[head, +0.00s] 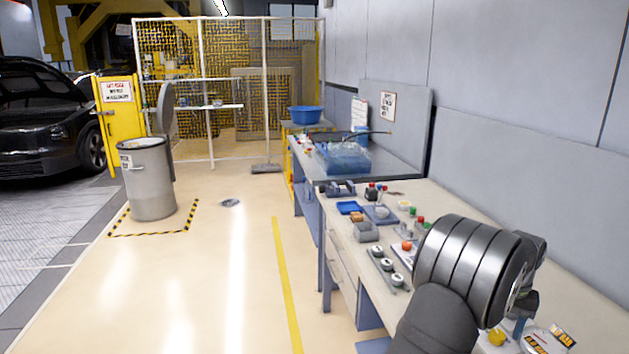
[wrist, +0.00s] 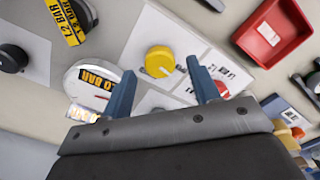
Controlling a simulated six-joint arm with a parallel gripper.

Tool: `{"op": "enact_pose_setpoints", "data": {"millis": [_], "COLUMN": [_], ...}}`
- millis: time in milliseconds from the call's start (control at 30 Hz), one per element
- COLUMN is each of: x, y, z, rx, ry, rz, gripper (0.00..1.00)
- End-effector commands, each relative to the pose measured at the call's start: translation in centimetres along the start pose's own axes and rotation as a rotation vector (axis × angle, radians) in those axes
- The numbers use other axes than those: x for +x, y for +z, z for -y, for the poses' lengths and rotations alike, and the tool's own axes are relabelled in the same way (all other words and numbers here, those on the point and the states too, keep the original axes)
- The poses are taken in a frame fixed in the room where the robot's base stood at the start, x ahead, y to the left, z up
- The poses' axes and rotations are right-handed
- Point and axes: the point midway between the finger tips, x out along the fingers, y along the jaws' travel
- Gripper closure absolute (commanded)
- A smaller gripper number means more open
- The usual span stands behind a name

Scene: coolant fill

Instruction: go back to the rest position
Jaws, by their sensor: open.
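My gripper (wrist: 160,68) is open in the wrist view, its two blue fingers apart and nothing held between them. A yellow round cap or knob (wrist: 160,61) on a white printed sheet appears between and just beyond the fingertips; the gap in height cannot be told. In the head view my arm reaches over the right end of the workbench (head: 450,205). The arm hides most of my gripper there, and a yellow piece (head: 497,338) shows beside it.
The wrist view shows a red tray (wrist: 270,32), a round gauge (wrist: 92,82) by the left finger and a yellow-black "1.2 BAR" label (wrist: 70,20). In the head view, small parts, a blue tray (head: 349,207) and a clear blue bin (head: 343,158) stand farther along the bench.

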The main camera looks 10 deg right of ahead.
Motion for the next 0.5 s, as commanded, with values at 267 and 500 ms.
{"op": "enact_pose_setpoints", "data": {"millis": [267,500], "x": [2.1,2.1], "y": [0.0,0.0], "z": [0.0,0.0], "rx": [0.137,0.333], "ry": [0.0,0.0], "rz": [-0.001,0.0], "gripper": [0.44,0.44]}}
